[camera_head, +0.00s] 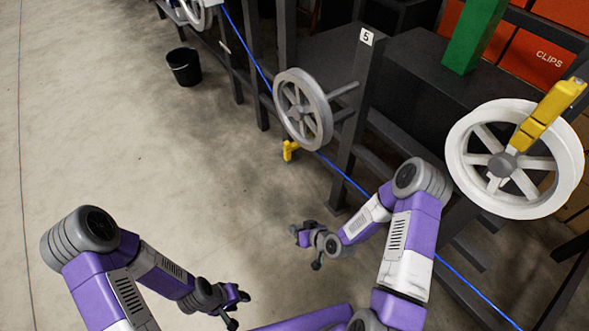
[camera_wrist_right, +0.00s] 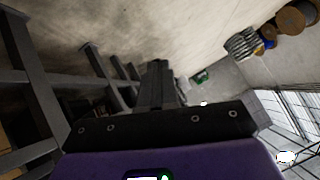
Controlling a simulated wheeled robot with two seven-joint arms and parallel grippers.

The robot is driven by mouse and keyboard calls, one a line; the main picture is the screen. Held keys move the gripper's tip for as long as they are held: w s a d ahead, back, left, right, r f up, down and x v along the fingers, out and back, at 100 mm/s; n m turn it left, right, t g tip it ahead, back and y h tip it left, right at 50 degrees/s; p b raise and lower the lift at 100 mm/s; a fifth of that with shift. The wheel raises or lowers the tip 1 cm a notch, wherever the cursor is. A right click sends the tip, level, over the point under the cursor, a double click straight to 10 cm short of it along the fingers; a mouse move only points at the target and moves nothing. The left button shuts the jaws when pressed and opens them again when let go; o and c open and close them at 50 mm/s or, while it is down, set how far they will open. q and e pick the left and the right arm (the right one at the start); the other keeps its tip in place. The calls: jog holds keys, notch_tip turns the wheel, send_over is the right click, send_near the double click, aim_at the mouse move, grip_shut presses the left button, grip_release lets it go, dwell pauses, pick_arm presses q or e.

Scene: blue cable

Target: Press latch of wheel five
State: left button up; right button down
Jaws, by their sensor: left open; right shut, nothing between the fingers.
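A grey spoked wheel (camera_head: 303,109) stands beside the post with the label 5 (camera_head: 367,36). A small yellow latch (camera_head: 290,150) hangs at its lower left rim. A blue cable (camera_head: 345,177) passes below this wheel along the frame. My right gripper (camera_head: 305,247) is in the lower middle of the head view, below the grey wheel and apart from it. In the right wrist view its dark fingers (camera_wrist_right: 157,82) are together, with nothing between them. My left gripper (camera_head: 236,307) is open and empty low in the head view, over the floor.
A larger white wheel (camera_head: 514,158) with a yellow lever (camera_head: 547,117) stands at the right. Dark frame posts (camera_head: 357,110) line the right side. A black bucket (camera_head: 184,67) stands on the floor, upper left. The left floor is clear.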

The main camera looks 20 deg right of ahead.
aim_at(290, 157)
jog(key=w+d+r+n+t, duration=0.3)
jog(key=w+d+r+t, duration=0.4)
jog(key=d+r+t, duration=0.1)
jog(key=shift+w+d+r+y, duration=0.35)
jog(key=shift+d+r, duration=0.3)
jog(key=shift+d, duration=0.3)
jog(key=b+x, duration=0.3)
jog(key=x, duration=1)
jog(key=shift+w+a, duration=0.15)
jog(key=shift+w, duration=0.3)
